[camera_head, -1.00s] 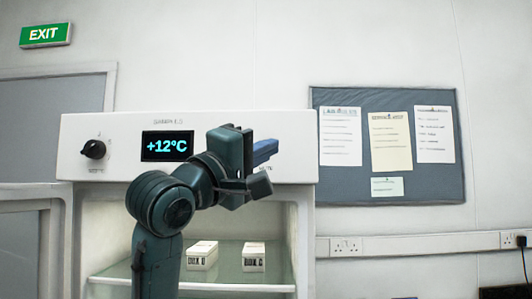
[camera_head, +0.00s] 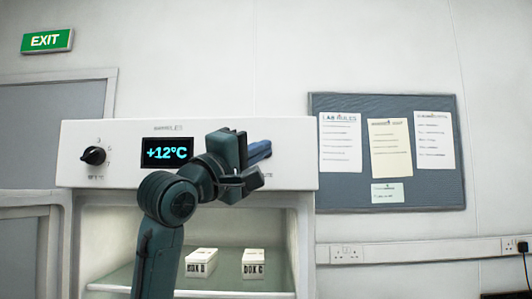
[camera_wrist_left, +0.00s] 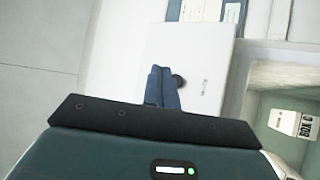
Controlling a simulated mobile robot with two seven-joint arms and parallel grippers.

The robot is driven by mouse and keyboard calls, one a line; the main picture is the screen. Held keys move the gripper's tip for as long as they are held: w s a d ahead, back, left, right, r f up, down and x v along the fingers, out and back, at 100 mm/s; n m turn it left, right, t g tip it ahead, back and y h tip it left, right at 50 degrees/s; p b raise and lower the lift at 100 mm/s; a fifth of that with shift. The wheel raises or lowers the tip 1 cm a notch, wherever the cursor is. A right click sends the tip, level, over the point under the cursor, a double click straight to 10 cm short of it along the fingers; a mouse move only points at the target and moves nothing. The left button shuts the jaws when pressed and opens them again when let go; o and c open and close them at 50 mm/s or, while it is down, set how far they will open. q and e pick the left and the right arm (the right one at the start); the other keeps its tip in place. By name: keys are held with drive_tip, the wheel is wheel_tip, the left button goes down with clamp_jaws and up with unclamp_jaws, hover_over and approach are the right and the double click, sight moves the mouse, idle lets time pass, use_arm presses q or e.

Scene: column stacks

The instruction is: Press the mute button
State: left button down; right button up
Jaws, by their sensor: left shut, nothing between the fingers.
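The mute button (camera_wrist_left: 179,81) shows in the left wrist view as a small dark round spot on the white front panel, beside a small label. My blue fingers partly cover it. In the head view the button is hidden behind my left gripper (camera_head: 261,152), and only the end of its label (camera_head: 265,176) shows. The left gripper is shut and empty, its fingers pointing at the right part of the panel; they also show in the left wrist view (camera_wrist_left: 165,78). I cannot tell whether the fingertips touch the panel. My right gripper is not in view.
The white cabinet panel (camera_head: 110,130) carries a black knob (camera_head: 93,155) and a +12°C display (camera_head: 167,152). Below is an open compartment with two white boxes (camera_head: 201,261) (camera_head: 254,262) on a glass shelf. A notice board (camera_head: 440,190) hangs on the right wall.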

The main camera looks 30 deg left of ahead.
use_arm(q)
drive_tip(key=shift+w+a+p, duration=0.2)
drive_tip(key=shift+w+a, duration=0.25)
drive_tip(key=shift+w, duration=0.3)
drive_tip(key=shift+w+a+p, duration=0.15)
drive_tip(key=shift+w+a, duration=0.3)
drive_tip(key=shift+w, duration=0.3)
drive_tip(key=shift+w, duration=0.1)
idle(0.9)
drive_tip(key=shift+w+a, duration=0.2)
drive_tip(key=shift+w, duration=0.05)
drive_tip(key=shift+w+a+p, duration=0.2)
drive_tip(key=shift+w+p, duration=0.1)
drive_tip(key=shift+p, duration=0.1)
idle(0.6)
idle(0.3)
drive_tip(key=shift+s+d, duration=0.4)
drive_tip(key=shift+s, duration=0.3)
drive_tip(key=s+d, duration=0.1)
drive_tip(key=s, duration=0.1)
drive_tip(key=s+d, duration=0.1)
drive_tip(key=s, duration=0.1)
drive_tip(key=shift+s+d+b, duration=0.1)
drive_tip(key=shift+d+b, duration=0.2)
